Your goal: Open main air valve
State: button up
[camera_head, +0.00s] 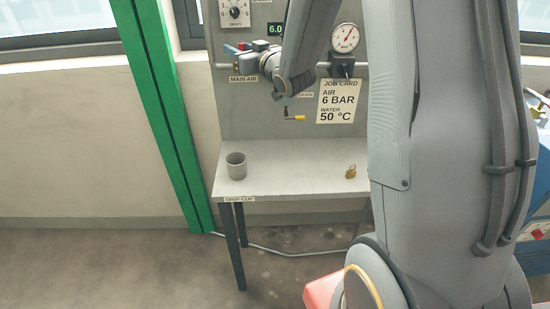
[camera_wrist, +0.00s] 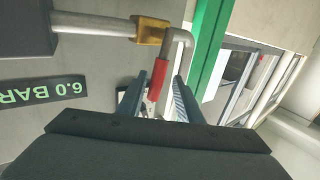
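The main air valve shows in the wrist view as a brass-coloured body (camera_wrist: 150,31) on a grey pipe, with a bent grey lever ending in a red handle (camera_wrist: 158,78). My gripper (camera_wrist: 157,98) is open, its two fingers apart with the red handle lying between them. Gaps seem to show beside the handle; I cannot tell whether a finger touches it. In the head view the MAIN AIR label (camera_head: 243,79) is on the grey panel, below the pipe. My wrist hides part of the valve and pipe there.
A pressure gauge (camera_head: 345,38) and a job card (camera_head: 338,101) are on the panel. A small yellow-handled drain tap (camera_head: 294,117) is below. A grey cup (camera_head: 236,166) and a small brass item (camera_head: 351,171) stand on the shelf (camera_head: 290,177). A green post (camera_head: 160,100) rises at left.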

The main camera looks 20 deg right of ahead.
jog(key=s+d+f+m+g+h, duration=0.1)
jog(key=s+f+g, duration=0.5)
jog(key=s, duration=0.8)
jog(key=s+f+m+g+h+b, duration=0.1)
jog(key=s+f+g+h, duration=0.3)
jog(key=s+f, duration=0.9)
jog(key=shift+s+d+f+m+g, duration=0.2)
jog(key=shift+s+d+m+g, duration=0.25)
jog(key=shift+g, duration=1.25)
jog(key=shift+w, duration=0.1)
